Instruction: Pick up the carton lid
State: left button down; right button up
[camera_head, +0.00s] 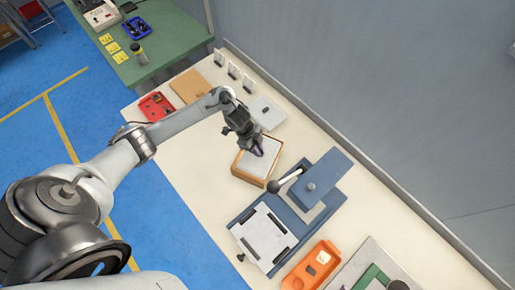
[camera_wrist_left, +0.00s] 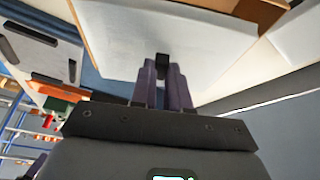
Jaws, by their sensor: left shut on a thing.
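The carton lid (camera_head: 256,162) is a pale grey-white panel at the brown carton (camera_head: 248,178) in the middle of the cream bench. In the left wrist view, the lid (camera_wrist_left: 120,40) fills the upper middle, with a small black knob on it. My left gripper (camera_head: 257,151) is above the lid. Its dark fingers (camera_wrist_left: 162,72) are shut on that black knob in the left wrist view. The brown carton (camera_wrist_left: 255,12) shows behind the lid there. I cannot tell whether the lid rests on the carton or hangs slightly above it. My right gripper is out of view.
A blue lever press (camera_head: 318,180) stands close right of the carton, its black ball handle near the carton. A white plate (camera_head: 264,236) and an orange tray (camera_head: 312,265) lie nearer. A grey-white box (camera_head: 268,112) is behind, by the wall. Bare bench lies left of the carton.

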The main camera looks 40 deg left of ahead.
pick_arm(q)
jog(key=shift+f+b, duration=0.35)
jog(key=shift+f, duration=0.2)
jog(key=c, duration=1.1)
grip_release()
jog(key=shift+r, duration=0.1)
